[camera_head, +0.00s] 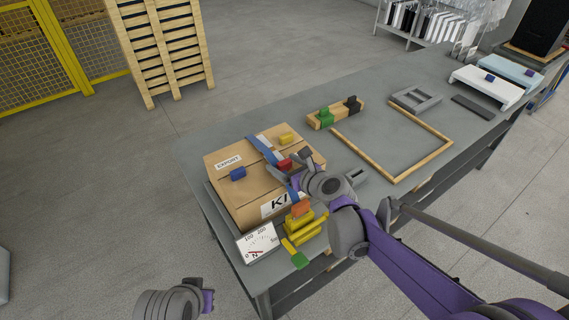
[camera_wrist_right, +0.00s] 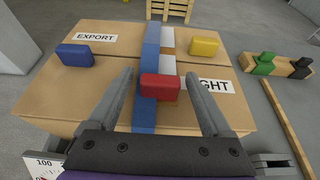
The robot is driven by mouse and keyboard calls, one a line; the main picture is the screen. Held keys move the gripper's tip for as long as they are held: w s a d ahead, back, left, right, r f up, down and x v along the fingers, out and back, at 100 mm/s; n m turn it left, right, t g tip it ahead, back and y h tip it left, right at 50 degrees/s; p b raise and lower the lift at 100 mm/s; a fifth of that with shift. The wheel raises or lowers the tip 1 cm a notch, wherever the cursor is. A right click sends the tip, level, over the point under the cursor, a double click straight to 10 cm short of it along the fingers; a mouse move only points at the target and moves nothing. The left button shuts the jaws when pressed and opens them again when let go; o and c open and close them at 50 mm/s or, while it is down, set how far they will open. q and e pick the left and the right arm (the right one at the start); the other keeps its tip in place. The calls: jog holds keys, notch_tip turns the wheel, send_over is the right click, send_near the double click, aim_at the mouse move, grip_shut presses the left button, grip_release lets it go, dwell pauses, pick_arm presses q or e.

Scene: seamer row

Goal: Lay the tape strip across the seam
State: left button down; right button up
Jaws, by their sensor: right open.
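A closed cardboard box (camera_head: 225,190) stands on the table, also filling the middle of the right wrist view (camera_wrist_right: 60,100). A blue strip (camera_head: 262,150) lies over its top; in the wrist view the strip (camera_wrist_right: 149,55) runs from far edge to near edge, beside a narrower white and brown band (camera_wrist_right: 168,45). A red block (camera_wrist_right: 160,87) lies on or just over the strip. My right gripper (camera_head: 295,172) is open above the box, its fingers either side of the red block with visible gaps. A grey part of my left arm shows at the bottom; its fingers do not.
A blue block (camera_wrist_right: 75,54) and a yellow block (camera_wrist_right: 205,46) sit on the box top. A dial scale (camera_head: 258,243) and yellow pieces (camera_head: 302,230) stand at the near side. A wooden frame (camera_head: 365,157) and a block rack (camera_head: 336,113) lie to the right.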

jog(key=shift+r, duration=0.25)
jog(key=p+v, duration=0.1)
jog(key=v, duration=1.1)
jog(key=s+d+f+n+g+h, duration=0.2)
jog(key=s+d+f+n, duration=0.1)
jog(key=s+n, duration=0.4)
jog(key=s+d+f+n+g+h, duration=0.2)
jog(key=s+n, duration=0.6)
jog(key=n, duration=0.4)
jog(key=s+d+f+n+g+h, duration=0.2)
jog(key=s+d+f+n, duration=0.4)
jog(key=n, duration=0.4)
jog(key=shift+s+d+f+h, duration=0.25)
jog(key=shift+s+f+h, duration=0.2)
jog(key=shift+s+h, duration=0.4)
